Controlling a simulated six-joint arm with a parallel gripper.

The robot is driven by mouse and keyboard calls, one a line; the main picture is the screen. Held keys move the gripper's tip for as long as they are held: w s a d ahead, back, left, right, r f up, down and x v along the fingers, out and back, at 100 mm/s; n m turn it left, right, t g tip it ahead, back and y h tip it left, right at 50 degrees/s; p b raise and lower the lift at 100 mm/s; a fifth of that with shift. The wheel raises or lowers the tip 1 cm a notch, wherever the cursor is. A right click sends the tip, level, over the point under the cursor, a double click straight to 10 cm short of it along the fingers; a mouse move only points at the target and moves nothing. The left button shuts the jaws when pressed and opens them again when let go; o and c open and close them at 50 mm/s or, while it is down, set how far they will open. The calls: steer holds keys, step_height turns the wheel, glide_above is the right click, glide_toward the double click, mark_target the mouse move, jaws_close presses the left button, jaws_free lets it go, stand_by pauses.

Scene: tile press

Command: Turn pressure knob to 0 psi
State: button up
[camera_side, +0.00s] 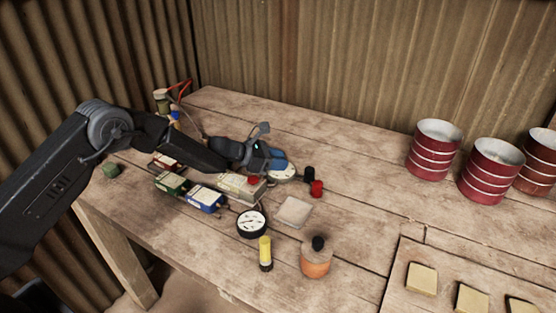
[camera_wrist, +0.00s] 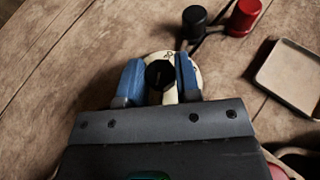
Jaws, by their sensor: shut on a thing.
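The pressure knob (camera_wrist: 159,75) is a black knob on a round cream dial (camera_wrist: 152,57) with small dark marks. In the wrist view it sits between the two blue fingers of my gripper (camera_wrist: 159,66), which is shut on it from both sides. The dial's markings are mostly hidden by the fingers, so I cannot read the setting. In the side view my gripper (camera_side: 274,163) reaches down over the pale dial (camera_side: 284,175), and the knob is hidden there. A round gauge (camera_side: 251,223) with a white face lies nearer the front; its reading is too small to tell.
A black cap (camera_side: 308,174), a red cap (camera_side: 317,189) and a shallow square tray (camera_side: 294,211) lie right of the dial. Small boxes (camera_side: 205,199) sit left. A yellow cylinder (camera_side: 265,254) and an orange pot (camera_side: 316,262) stand in front. Red tins (camera_side: 435,149) stand far right.

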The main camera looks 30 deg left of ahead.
steer(key=shift+n+t, duration=0.3)
steer(key=o, duration=0.9)
steer(key=v, duration=1.3)
steer(key=shift+s+a+r, duration=0.15)
steer(key=shift+s+r, duration=0.15)
steer(key=shift+r, duration=0.05)
steer(key=shift+r, duration=0.1)
